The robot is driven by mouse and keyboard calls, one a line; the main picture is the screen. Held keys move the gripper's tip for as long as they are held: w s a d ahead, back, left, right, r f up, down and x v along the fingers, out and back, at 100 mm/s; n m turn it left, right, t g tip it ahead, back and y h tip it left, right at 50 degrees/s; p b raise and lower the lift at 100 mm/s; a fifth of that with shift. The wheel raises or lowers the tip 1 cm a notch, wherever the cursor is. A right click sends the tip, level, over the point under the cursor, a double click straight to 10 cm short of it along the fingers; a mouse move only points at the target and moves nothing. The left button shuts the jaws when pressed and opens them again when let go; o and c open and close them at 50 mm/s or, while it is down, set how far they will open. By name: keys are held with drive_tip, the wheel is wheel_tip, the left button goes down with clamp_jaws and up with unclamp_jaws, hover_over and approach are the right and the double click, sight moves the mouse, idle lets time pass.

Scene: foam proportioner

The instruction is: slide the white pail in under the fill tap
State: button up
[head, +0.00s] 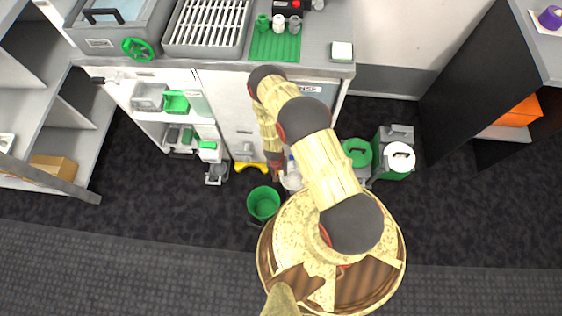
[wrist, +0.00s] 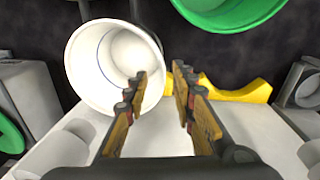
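The white pail (wrist: 108,62) shows its open mouth at upper left in the wrist view. In the head view, only a small part of the white pail (head: 291,181) shows beside my arm. My gripper (wrist: 160,82) is open, with its fingers apart. In the picture, the pail's rim passes between the fingertips; I cannot tell whether they touch it. In the head view my gripper (head: 276,168) is small and partly hidden. A pale fitting (head: 246,150) on the cabinet front, above a yellow floor piece (head: 251,167), looks like the fill tap.
A green pail (head: 263,203) stands on the floor close to the white one. The yellow piece (wrist: 240,92) shows right of the fingers in the wrist view. Dark floor is clear at lower left.

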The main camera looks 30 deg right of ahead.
drive_tip(key=r, duration=0.4)
drive_tip(key=shift+w+a, duration=0.1)
drive_tip(key=shift+a, duration=0.1)
idle(0.5)
